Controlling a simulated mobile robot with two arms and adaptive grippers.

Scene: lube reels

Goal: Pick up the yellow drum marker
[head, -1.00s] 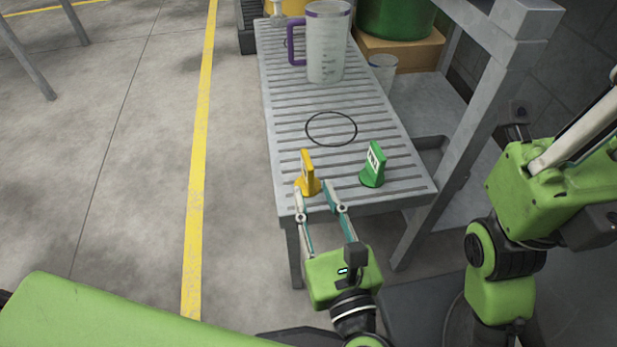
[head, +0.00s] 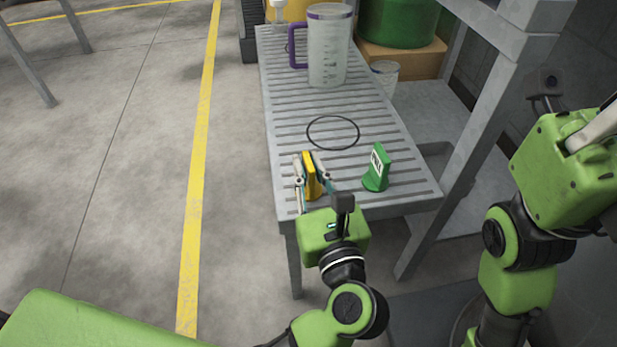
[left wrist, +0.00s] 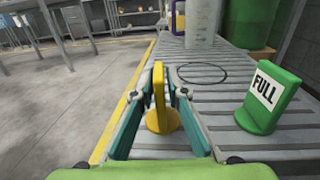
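The yellow drum marker (head: 311,180) stands upright at the near left end of the slatted bench (head: 400,197). My left gripper (head: 311,164) reaches in from the near side, with one finger on each side of the marker. In the left wrist view the yellow drum marker (left wrist: 160,105) is between the two fingers of my left gripper (left wrist: 160,85). The fingers are apart, with gaps beside the marker's plate. The marker's base rests on the slats. My right gripper is not in view.
A green marker (head: 377,168) reading FULL (left wrist: 267,97) stands to the right of the yellow one. A black ring (head: 333,132) marks the bench behind them. A clear jug with a purple handle (head: 329,50) stands farther back. A metal post (head: 452,150) rises at the right.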

